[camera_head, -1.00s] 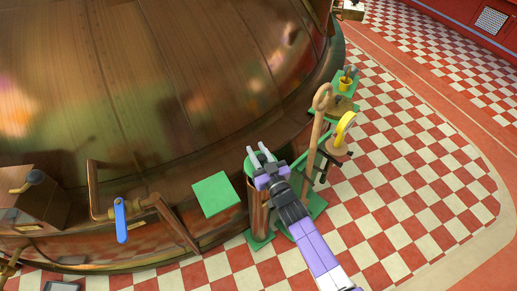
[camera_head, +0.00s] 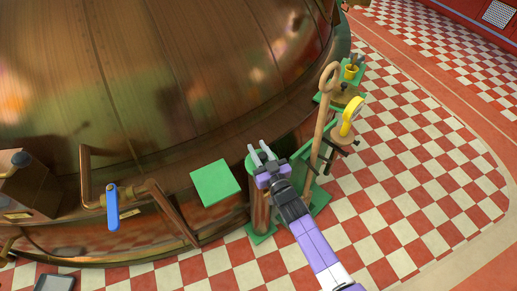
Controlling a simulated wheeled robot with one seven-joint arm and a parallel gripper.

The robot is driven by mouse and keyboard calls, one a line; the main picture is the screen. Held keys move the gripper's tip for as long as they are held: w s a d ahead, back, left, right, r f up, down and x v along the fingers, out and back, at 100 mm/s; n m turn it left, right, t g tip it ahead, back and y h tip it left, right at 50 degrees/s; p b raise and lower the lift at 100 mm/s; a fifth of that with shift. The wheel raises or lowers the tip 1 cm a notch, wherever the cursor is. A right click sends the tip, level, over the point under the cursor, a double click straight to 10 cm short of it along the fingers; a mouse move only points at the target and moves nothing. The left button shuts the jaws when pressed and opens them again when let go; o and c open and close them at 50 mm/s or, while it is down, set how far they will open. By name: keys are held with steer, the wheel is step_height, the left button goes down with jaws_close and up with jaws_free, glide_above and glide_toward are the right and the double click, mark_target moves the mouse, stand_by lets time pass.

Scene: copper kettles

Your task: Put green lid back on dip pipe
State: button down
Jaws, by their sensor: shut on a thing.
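A copper dip pipe (camera_head: 261,212) stands upright on a green foot beside the large kettle. A round green lid (camera_head: 251,166) shows at the pipe's top, between and under my fingers. My gripper (camera_head: 258,152) reaches over it from the lower right, shut on the green lid. The fingers and purple knuckles cover part of the lid. I cannot tell whether the lid rests on the pipe's rim or is held just above it.
A flat green square plate (camera_head: 215,183) lies left of the pipe. A tall brown rod with a looped top (camera_head: 322,120) and a yellow gauge (camera_head: 351,116) stand close on the right. A blue-handled valve (camera_head: 113,208) is at left. Checkered floor (camera_head: 400,200) is open at right.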

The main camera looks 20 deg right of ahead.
steer(key=shift+f+b, duration=0.5)
steer(key=shift+b, duration=0.05)
stand_by(0.4)
steer(key=c, duration=1)
jaws_free()
steer(key=shift+c, duration=0.2)
steer(key=shift+f, duration=0.1)
steer(key=s, duration=0.3)
steer(key=s+p, duration=0.1)
steer(key=s, duration=0.2)
steer(key=shift+s+d, duration=0.2)
steer(key=shift+s, duration=0.7)
steer(key=shift+d, duration=0.1)
